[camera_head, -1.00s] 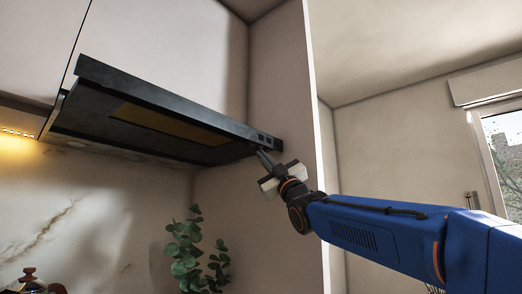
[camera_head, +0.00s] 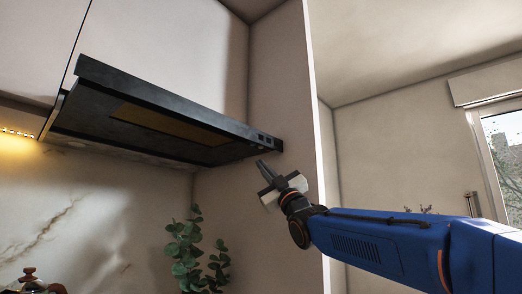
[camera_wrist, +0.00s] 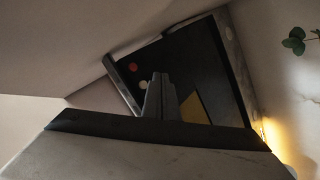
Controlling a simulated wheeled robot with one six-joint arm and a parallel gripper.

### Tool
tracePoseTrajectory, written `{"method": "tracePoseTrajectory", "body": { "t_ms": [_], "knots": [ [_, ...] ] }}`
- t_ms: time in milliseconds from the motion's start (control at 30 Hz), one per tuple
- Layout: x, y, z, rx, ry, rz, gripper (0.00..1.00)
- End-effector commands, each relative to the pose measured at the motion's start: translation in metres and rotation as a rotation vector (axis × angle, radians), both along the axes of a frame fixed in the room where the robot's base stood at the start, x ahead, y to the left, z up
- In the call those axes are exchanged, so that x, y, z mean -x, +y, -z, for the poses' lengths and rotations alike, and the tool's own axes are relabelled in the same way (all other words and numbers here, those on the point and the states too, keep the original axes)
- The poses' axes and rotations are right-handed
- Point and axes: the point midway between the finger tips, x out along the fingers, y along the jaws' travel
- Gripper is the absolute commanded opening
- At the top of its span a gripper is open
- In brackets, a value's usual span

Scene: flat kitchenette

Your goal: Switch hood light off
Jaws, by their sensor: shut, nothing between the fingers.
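The dark range hood (camera_head: 160,101) is mounted under the pale cabinets, with small square switches (camera_head: 265,138) at the right end of its front edge. My gripper (camera_head: 261,164) is shut and empty, a little below and apart from the switches. In the wrist view the closed fingers (camera_wrist: 158,78) point toward the hood's dark underside (camera_wrist: 185,55). A red dot (camera_wrist: 132,67) and a paler dot show near its edge there. No lit lamp shows on the visible part of the hood's underside.
A tall side panel (camera_head: 285,75) stands just right of the hood. A leafy plant (camera_head: 187,250) is below, and a metal pot lid (camera_head: 30,277) is at lower left. Warm strip lighting (camera_head: 18,133) glows under the left cabinet. Open room lies to the right.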

Motion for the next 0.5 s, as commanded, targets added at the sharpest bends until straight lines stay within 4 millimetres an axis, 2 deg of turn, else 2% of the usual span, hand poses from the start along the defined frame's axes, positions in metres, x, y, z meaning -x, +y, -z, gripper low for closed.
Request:
{"method": "tracePoseTrajectory", "body": {
  "t_ms": [500],
  "knots": [
    [0.0, 0.0, 0.038, 0.001, 0.001, 0.0, 0.0]
  ]
}}
